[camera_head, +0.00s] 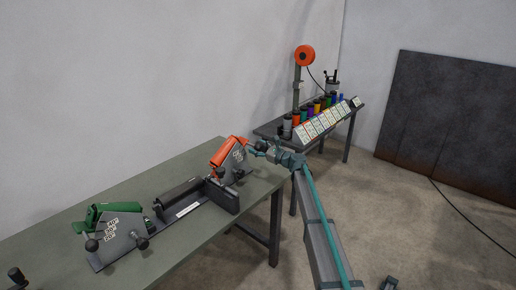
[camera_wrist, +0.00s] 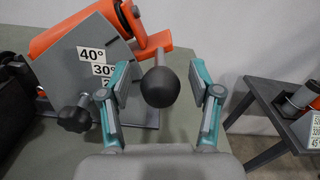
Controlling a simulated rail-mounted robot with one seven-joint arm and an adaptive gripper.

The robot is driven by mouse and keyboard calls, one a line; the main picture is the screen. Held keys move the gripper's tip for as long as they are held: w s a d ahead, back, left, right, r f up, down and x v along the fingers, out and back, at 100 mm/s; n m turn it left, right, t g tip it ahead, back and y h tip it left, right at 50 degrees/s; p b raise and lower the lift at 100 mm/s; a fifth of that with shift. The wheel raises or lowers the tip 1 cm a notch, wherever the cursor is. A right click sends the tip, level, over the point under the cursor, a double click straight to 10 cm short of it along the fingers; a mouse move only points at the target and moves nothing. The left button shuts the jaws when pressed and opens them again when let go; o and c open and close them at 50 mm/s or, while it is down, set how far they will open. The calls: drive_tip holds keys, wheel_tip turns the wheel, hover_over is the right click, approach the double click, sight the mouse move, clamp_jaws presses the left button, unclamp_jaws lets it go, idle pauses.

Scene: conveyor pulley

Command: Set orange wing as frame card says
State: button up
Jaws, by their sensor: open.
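The orange wing (camera_head: 228,151) is at the far end of the long table; it also shows in the wrist view (camera_wrist: 58,26), tilted behind a grey plate (camera_wrist: 95,85). The plate carries angle labels; 40° and 30° are readable, a lower one is partly hidden. A black star-shaped clamp knob (camera_wrist: 75,114) is on the plate. A black ball knob (camera_wrist: 159,87) on a short stem appears between the fingers of my gripper (camera_wrist: 160,84), with gaps on both sides. My gripper (camera_head: 262,149) is open, beside the wing's right end. A white card strip (camera_head: 187,209) on the frame is unreadable.
A green wing (camera_head: 105,211) with a similar plate stands at the near end of the frame. A dark roller (camera_head: 178,192) lies between the wings. A second table (camera_head: 268,130) behind holds coloured cylinders and cards.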

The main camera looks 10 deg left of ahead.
clamp_jaws()
drive_tip(key=s+r+n+b, duration=0.1)
drive_tip(key=s+a+r+n+b, duration=0.1)
drive_tip(key=r, duration=0.1)
drive_tip(key=shift+a+r, duration=0.1)
drive_tip(key=shift+r, duration=0.1)
unclamp_jaws()
idle(0.4)
drive_tip(key=v, duration=1.2)
